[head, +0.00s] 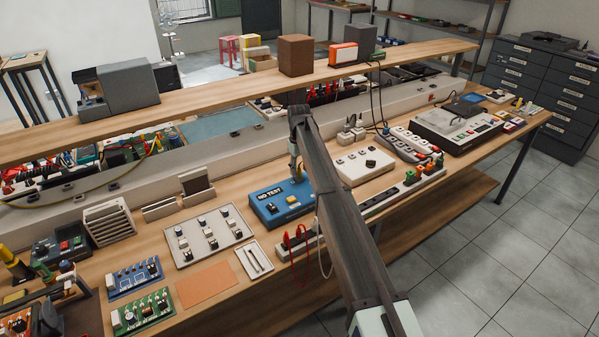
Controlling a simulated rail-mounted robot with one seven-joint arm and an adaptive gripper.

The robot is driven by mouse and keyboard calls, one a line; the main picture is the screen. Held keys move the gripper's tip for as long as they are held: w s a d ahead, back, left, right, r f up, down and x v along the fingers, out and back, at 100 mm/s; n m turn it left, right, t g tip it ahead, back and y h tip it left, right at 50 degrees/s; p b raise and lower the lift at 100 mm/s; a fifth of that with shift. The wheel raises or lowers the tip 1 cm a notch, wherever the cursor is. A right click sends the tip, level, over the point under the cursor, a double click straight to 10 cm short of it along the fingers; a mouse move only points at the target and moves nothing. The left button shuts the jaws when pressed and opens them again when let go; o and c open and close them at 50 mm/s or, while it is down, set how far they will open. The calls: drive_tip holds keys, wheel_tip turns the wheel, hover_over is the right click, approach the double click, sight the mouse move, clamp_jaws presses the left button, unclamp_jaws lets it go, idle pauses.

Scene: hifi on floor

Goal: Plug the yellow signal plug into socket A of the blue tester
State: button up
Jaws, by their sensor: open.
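The blue tester (265,211) lies on the bench near the middle of the head view, with a dark label that seems to read "NO TEST". A small yellow piece (292,200) sits on its top face; I cannot tell whether it is the signal plug or a fixed part. Socket A cannot be made out at this size. My gripper (296,172) points down just above the back right part of the tester, open. My own arm crosses in front and hides the tester's right side and much of the fingers, so contact with anything there cannot be seen.
A white panel with several knobs (190,254) and a small white tray (247,272) lie left of the tester. A white box (358,172) and power strips (397,193) lie to the right. Red leads (301,238) stand in front. A wooden shelf (215,101) runs above the bench's back.

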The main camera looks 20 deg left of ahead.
wheel_tip(320, 180, up, 15)
drive_tip(key=p, duration=0.2)
drive_tip(key=shift+r, duration=0.2)
idle(0.8)
